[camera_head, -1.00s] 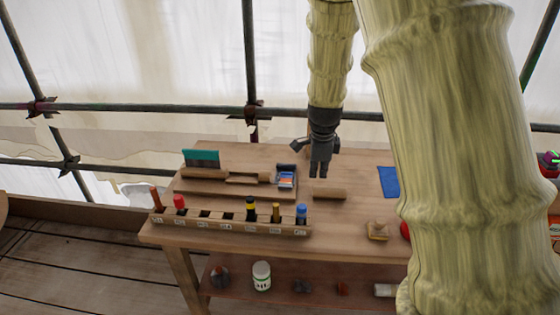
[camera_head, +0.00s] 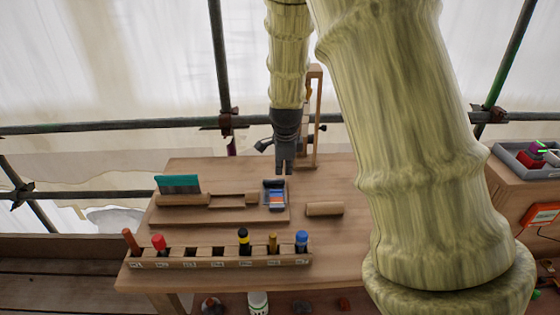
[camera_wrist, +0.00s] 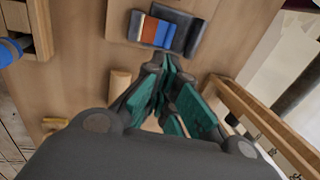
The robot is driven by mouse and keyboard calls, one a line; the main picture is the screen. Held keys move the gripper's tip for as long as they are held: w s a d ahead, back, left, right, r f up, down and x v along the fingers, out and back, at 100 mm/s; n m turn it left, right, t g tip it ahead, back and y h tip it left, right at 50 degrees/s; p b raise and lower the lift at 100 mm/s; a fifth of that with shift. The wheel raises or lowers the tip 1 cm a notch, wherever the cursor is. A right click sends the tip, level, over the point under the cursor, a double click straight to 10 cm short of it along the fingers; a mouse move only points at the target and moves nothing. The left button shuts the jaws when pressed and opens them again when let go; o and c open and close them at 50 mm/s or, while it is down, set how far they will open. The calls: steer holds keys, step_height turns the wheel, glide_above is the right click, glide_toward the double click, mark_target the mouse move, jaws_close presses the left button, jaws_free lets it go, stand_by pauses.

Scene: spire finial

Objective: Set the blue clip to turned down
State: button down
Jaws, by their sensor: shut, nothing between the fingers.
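A small dark holder (camera_head: 275,184) on the wooden workbench carries a row of coloured strips, and the blue strip (camera_wrist: 165,35) looks like the blue clip. In the wrist view it lies beside a rust-red strip and a white one, against the dark block. Whether it is turned up or down I cannot tell. My gripper (camera_head: 284,170) points down over the bench, close to the holder in the head view. In the wrist view my fingertips (camera_wrist: 170,68) are together, empty, and appear just short of the dark block.
A slotted wooden rack (camera_head: 205,262) with several coloured-top tools stands along the front edge. A teal comb-like piece (camera_head: 178,184) is at the left. A wooden block (camera_head: 324,208) lies right of the holder. An upright wooden frame (camera_head: 317,110) stands behind my gripper.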

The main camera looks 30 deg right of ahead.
steer(key=p, duration=0.1)
glide_above(281, 191)
steer(key=f, duration=0.7)
steer(key=shift+s+a+f, duration=0.1)
steer(key=shift+s+a, duration=0.1)
steer(key=shift+a, duration=0.2)
steer(key=shift+s+d+f+p, duration=0.15)
steer(key=shift+s+f+p, duration=0.25)
steer(key=shift+f, duration=0.1)
steer(key=shift+w+f, duration=0.35)
steer(key=shift+f, duration=0.25)
steer(key=shift+w+f, duration=0.3)
steer(key=shift+f, duration=0.3)
steer(key=shift+s+r, duration=0.15)
steer(key=shift+s, duration=0.1)
steer(key=shift+w, duration=0.1)
steer(key=shift+d+p, duration=0.2)
steer(key=shift+p, duration=0.25)
